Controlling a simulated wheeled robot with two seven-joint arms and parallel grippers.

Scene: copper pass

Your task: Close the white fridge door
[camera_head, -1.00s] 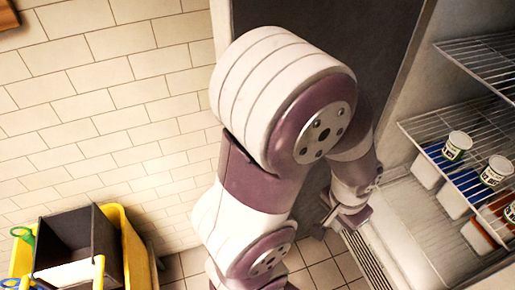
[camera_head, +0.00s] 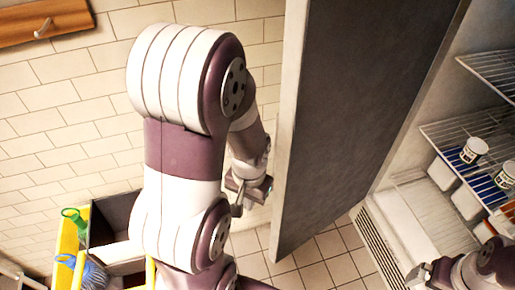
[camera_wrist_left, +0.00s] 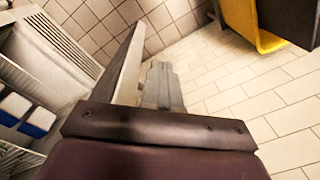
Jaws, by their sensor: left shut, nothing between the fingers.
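The fridge door (camera_head: 350,110) stands open in the head view, a tall dark grey panel with a pale left edge. It also shows edge-on in the left wrist view (camera_wrist_left: 122,68). The fridge (camera_head: 400,215) is to its right, with its interior exposed. My left gripper (camera_head: 238,206) is shut and empty, left of the door's pale edge, on the side away from the fridge interior. In the left wrist view my left gripper (camera_wrist_left: 160,75) is close beside the door; contact cannot be told. My right gripper (camera_head: 418,275) is at the lower right, before the fridge; its jaws are unclear.
A yellow cart (camera_head: 68,240) with a dark bin stands at the lower left. A wooden rack (camera_head: 45,25) hangs on the tiled wall. Tiled floor (camera_head: 310,262) is clear below the door.

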